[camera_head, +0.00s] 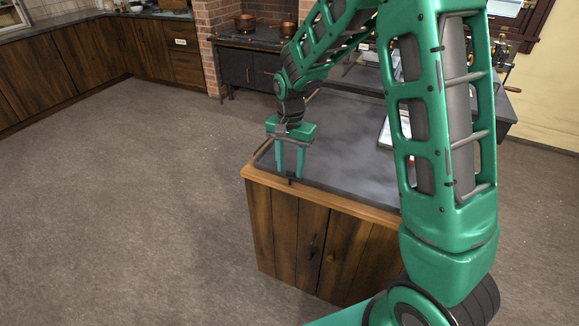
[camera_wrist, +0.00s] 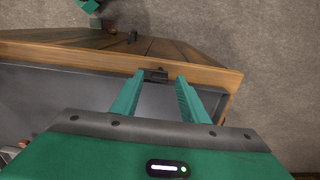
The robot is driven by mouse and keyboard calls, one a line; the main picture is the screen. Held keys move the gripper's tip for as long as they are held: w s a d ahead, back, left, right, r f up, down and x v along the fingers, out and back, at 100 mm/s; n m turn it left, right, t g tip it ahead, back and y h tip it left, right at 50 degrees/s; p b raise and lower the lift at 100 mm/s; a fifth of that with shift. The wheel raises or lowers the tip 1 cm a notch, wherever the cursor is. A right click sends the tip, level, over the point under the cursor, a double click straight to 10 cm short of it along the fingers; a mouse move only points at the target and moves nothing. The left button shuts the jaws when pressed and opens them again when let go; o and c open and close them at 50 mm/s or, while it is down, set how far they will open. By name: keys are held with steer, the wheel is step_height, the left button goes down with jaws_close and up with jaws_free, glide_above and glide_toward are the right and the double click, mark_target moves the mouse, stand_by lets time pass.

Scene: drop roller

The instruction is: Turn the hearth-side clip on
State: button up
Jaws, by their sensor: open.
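A small dark clip (camera_wrist: 156,76) sits on the wooden edge of the island worktop (camera_wrist: 60,52) in the wrist view. It also shows as a small dark piece (camera_head: 290,181) at the worktop's edge in the head view. My green gripper (camera_head: 289,175) points down over that edge. It is open, and its two fingertips (camera_wrist: 160,78) stand to either side of the clip, with nothing held between them. I cannot tell whether the fingers touch the clip or how it is set.
The island's wooden doors carry a dark handle (camera_head: 312,247). A brick hearth with a dark stove (camera_head: 250,68) and copper pots (camera_head: 245,22) stands behind. Wooden cabinets (camera_head: 95,50) line the back left. A pale flat item (camera_head: 385,132) lies on the worktop. The floor at left is clear.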

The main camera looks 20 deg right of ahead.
steer(key=shift+f, duration=0.2)
jaws_close()
